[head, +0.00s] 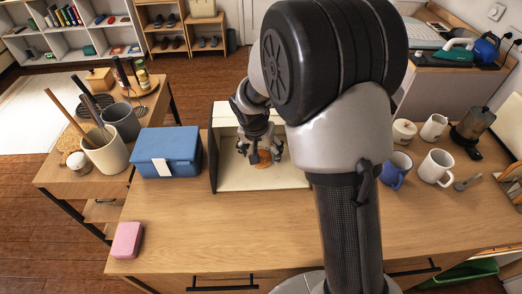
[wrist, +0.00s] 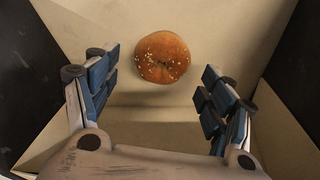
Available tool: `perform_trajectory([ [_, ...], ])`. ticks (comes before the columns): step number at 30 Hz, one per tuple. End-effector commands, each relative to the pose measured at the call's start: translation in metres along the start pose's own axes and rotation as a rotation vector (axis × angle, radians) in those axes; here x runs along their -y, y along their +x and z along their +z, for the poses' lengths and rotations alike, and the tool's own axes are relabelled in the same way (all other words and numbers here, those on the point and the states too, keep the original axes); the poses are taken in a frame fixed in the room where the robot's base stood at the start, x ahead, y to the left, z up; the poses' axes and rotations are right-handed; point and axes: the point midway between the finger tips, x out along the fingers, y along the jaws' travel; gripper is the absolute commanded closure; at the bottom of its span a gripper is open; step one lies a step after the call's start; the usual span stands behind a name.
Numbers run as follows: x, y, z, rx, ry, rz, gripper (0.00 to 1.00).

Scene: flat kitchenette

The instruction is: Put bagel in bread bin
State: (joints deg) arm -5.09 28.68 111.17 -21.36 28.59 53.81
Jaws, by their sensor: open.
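The bagel (wrist: 162,57) is round, brown and seeded. It lies on the pale floor of the bread bin (wrist: 133,127), between dark side walls, in the wrist view. In the head view the bagel (head: 264,156) shows just below my gripper (head: 260,150), inside the open-fronted bread bin (head: 240,180). My gripper (wrist: 158,98) is open in the wrist view. Its blue-padded fingers stand apart, with the bagel beyond the tips and not touching them. My arm hides the right part of the bin in the head view.
A blue box (head: 167,150) stands left of the bin, and a pink box (head: 127,240) lies near the front left. A blue mug (head: 396,170) and a white mug (head: 436,167) stand right of my arm. The counter in front of the bin is clear.

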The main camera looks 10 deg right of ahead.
Motion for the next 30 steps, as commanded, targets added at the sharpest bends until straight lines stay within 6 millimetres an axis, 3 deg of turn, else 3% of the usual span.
perform_trajectory([
  [1, 0.001, -0.018, -0.003, -0.006, 0.0, -0.005, 0.25],
  [9, 0.001, -0.08, -0.002, -0.005, 0.0, -0.004, 0.25],
  [20, -0.003, -0.122, 0.001, -0.005, -0.006, -0.006, 0.25],
  [23, -0.016, -0.146, 0.006, -0.013, -0.036, -0.019, 0.25],
  [26, -0.04, -0.182, 0.02, -0.025, -0.09, -0.042, 0.25],
  [30, -0.079, -0.23, 0.056, -0.043, -0.196, -0.081, 0.25],
])
